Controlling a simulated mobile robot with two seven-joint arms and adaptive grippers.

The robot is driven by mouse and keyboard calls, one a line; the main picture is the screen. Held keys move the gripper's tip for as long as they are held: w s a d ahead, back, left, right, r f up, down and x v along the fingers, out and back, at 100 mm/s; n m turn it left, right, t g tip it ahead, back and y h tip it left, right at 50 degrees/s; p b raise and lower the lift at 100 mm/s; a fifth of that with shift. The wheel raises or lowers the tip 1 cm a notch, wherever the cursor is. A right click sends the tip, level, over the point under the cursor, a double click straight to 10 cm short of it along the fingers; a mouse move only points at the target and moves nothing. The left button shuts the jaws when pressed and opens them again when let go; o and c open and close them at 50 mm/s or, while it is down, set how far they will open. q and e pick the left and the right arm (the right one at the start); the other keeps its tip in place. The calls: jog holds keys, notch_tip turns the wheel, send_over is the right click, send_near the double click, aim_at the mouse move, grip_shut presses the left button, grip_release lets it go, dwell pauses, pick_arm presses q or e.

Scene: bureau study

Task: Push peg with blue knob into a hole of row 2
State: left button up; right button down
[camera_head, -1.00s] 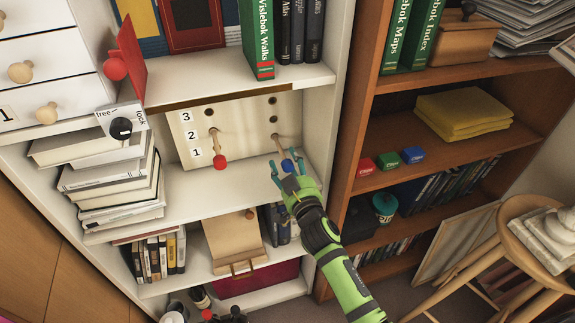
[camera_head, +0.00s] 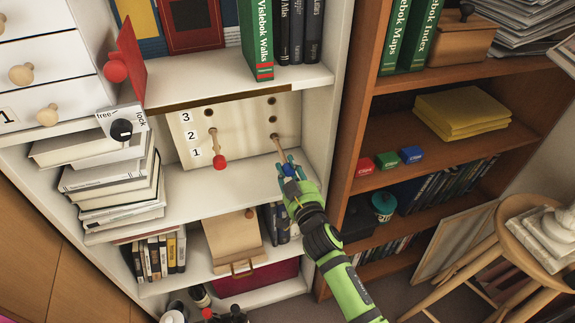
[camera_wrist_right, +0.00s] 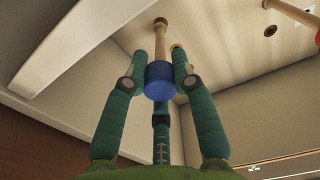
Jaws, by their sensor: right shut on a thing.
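The pale board (camera_head: 240,125) with holes stands upright at the back of the white shelf, with row labels 3, 2, 1 from top to bottom. The peg with blue knob (camera_wrist_right: 159,82) sticks out of the lowest hole of the right column, level with label 1. My right gripper (camera_head: 287,167) is shut on the blue knob, its fingers on either side in the wrist view. Two dark holes show above this peg. A peg with red knob (camera_head: 220,162) sits in the left column, level with label 2. My left gripper is not in view.
A stack of books (camera_head: 110,185) lies on the shelf left of the board. The shelf's upright (camera_head: 318,125) stands close right of my gripper. A shelf board (camera_head: 225,78) with books runs above. Free shelf surface (camera_head: 200,195) lies before the board.

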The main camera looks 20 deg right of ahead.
jog(key=shift+s+d+p, duration=0.1)
jog(key=shift+s+p, duration=0.6)
jog(key=shift+s, duration=1.7)
jog(key=s+r+p, duration=0.4)
jog(key=r+p, duration=0.2)
jog(key=p, duration=0.1)
jog(key=w, duration=0.6)
jog(key=shift+f, duration=0.2)
jog(key=shift+w, duration=0.1)
